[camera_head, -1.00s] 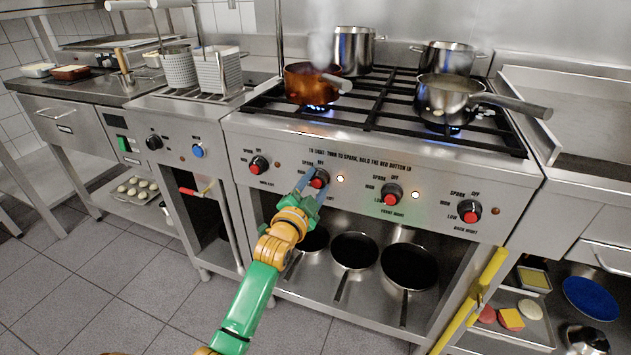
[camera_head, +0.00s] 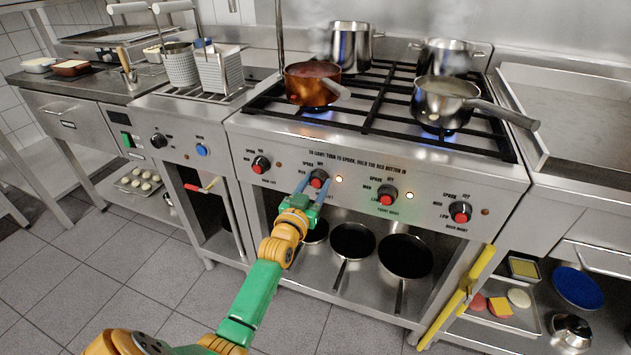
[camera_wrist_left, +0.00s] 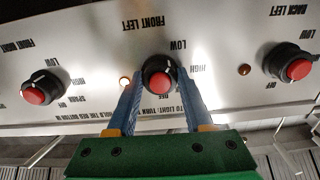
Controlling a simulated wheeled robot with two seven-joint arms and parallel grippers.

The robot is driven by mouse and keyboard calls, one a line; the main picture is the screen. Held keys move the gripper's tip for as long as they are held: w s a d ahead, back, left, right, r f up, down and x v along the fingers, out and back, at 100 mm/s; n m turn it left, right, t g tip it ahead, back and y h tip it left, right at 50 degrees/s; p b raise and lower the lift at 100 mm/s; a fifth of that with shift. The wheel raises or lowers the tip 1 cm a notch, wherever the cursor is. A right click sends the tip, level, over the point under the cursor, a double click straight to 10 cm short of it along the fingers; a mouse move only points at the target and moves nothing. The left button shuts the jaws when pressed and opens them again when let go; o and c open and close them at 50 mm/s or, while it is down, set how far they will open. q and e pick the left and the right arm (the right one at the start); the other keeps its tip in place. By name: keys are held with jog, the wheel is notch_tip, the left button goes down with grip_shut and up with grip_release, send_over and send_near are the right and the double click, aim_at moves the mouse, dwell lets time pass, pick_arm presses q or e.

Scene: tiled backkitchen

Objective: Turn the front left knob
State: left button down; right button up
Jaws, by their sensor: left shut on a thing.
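The front left knob (camera_head: 318,179) is black with a red centre button, on the stove's steel front panel. My left gripper (camera_head: 312,184) reaches it from below, with its blue fingers at the knob. In the left wrist view, upside down, the front left knob (camera_wrist_left: 160,77) sits between the two fingertips of my left gripper (camera_wrist_left: 159,82), one on each side, shut on it. The "FRONT LEFT" label shows beside it. A small lamp (camera_head: 339,179) to its right is lit. How far the knob is turned is hard to tell. My right gripper is not in view.
The back left knob (camera_head: 260,164) is to the left, and the front right knob (camera_head: 387,195) and back right knob (camera_head: 460,212) to the right. A copper pan (camera_head: 308,86) and steel pots stand on the burners. A yellow bar (camera_head: 467,292) slants at the lower right.

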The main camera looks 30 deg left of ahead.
pick_arm(q)
jog(key=shift+n, duration=0.6)
jog(key=shift+c, duration=1.4)
grip_release()
jog(key=p+v, duration=0.1)
jog(key=v, duration=0.6)
jog(key=shift+p, duration=0.35)
